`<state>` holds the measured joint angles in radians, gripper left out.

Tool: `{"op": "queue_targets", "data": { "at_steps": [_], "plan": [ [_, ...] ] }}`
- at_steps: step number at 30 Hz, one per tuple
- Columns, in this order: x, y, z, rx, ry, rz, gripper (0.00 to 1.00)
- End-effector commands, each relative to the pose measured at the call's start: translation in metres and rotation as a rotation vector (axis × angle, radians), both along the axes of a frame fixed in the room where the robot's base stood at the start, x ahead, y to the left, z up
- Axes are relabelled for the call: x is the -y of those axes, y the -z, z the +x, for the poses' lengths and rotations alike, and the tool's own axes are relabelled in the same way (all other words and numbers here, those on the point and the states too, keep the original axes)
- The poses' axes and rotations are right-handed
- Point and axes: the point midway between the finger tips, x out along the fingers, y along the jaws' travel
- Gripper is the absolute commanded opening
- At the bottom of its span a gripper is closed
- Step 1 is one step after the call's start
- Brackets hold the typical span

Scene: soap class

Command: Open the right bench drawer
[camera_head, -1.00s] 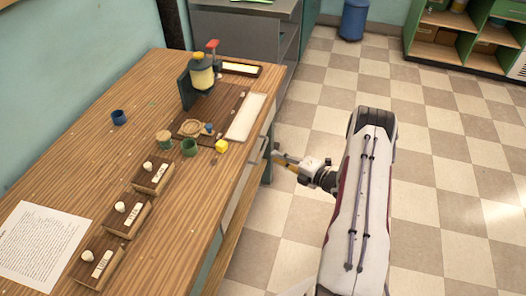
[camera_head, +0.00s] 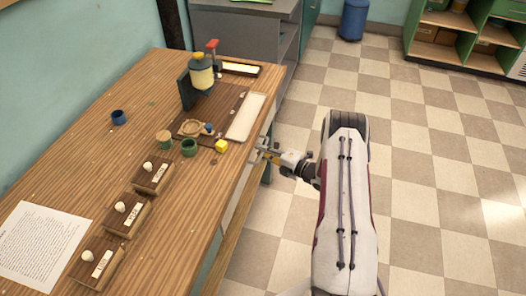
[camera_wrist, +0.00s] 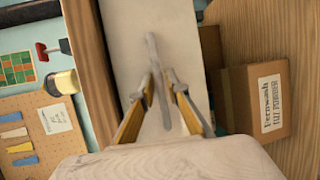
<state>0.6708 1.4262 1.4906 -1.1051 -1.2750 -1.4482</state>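The wooden bench (camera_head: 150,85) has pale drawer fronts along its side facing the aisle. My gripper (camera_head: 262,152) is at that side, just below the bench top edge, by the drawer front. In the wrist view a pale grey drawer front (camera_wrist: 125,25) fills the middle, with a slim grey bar handle (camera_wrist: 152,50) on it. My gripper's two yellow-and-grey fingers (camera_wrist: 160,84) are spread, one on each side of the handle. A gap seems to show between handle and fingertips; contact cannot be made out. The drawer looks shut.
On the bench top are a yellow dispenser (camera_head: 201,74), a green cup (camera_head: 189,147), a yellow cube (camera_head: 221,146), a blue cup (camera_head: 119,117) and small labelled wooden stands. In the wrist view a cardboard box (camera_wrist: 255,97) sits beside the drawer front. The checkered floor (camera_head: 440,150) is clear.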

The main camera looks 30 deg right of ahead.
Motion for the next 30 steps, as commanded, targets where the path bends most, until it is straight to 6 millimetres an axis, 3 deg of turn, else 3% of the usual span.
{"op": "queue_targets", "data": {
  "at_steps": [9, 12, 23, 30],
  "plan": [
    [-0.001, 0.0, 0.002, 0.0, 0.0, 0.0, 0.15],
    [-0.001, 0.0, 0.002, 0.0, 0.0, 0.0, 0.0],
    [0.003, 0.0, -0.002, 0.0, 0.001, 0.001, 0.0],
    [0.021, 0.0, -0.02, 0.0, 0.004, 0.001, 0.0]
  ]
}}
